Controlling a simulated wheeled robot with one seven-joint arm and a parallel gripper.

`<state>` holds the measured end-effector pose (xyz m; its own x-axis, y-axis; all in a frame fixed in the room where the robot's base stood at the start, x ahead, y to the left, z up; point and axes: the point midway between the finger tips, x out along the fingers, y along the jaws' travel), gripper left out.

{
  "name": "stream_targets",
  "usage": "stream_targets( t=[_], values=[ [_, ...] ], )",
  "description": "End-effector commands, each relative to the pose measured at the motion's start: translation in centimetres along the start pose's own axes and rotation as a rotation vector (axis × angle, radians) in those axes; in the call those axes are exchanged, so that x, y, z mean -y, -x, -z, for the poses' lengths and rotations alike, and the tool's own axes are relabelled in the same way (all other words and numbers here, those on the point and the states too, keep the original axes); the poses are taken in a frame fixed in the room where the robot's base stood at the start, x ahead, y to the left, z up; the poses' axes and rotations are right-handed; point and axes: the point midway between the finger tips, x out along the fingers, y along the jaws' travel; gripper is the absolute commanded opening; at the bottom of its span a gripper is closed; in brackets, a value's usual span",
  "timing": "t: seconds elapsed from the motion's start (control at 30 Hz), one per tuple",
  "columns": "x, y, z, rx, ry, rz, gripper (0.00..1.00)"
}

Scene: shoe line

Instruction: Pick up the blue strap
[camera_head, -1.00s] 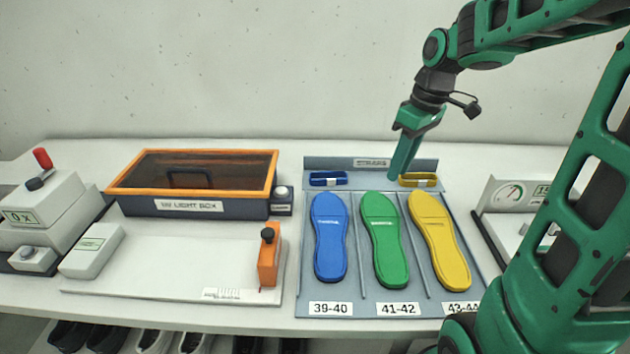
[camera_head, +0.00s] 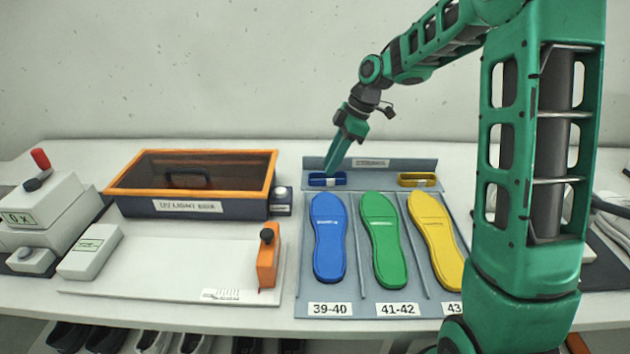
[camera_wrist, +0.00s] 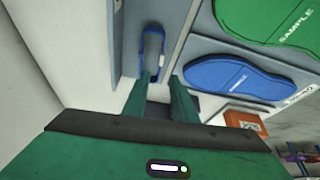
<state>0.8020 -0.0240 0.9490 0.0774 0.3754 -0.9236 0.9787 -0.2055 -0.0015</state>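The blue strap (camera_head: 318,180) lies in the left of the narrow back compartment of the grey tray (camera_head: 352,285), above the blue insole. It is a flattened loop with a white label. My gripper (camera_head: 332,172) points down at its right part in the head view; whether they touch cannot be told there. In the wrist view the blue strap (camera_wrist: 152,45) lies ahead of the two green fingers. My gripper (camera_wrist: 163,85) is open there, with a gap between the fingers and nothing held.
A yellow strap (camera_head: 427,180) lies to the right in the same back compartment. Blue (camera_head: 330,238), green (camera_head: 383,240) and yellow (camera_head: 436,240) insoles fill the lanes in front. An orange-rimmed UV light box (camera_head: 190,208) stands to the left. The wall is behind.

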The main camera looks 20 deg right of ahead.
Motion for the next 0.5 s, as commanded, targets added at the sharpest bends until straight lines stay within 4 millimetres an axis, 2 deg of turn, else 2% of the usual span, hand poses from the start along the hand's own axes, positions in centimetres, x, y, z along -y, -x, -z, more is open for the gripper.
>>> stream_targets(
  t=[0.17, 0.5],
  values=[
    [-0.1, -0.8, 0.1, 0.001, -0.001, -0.001, 0.25],
    [-0.2, -5.0, 0.5, 0.001, -0.002, 0.002, 0.25]
  ],
)
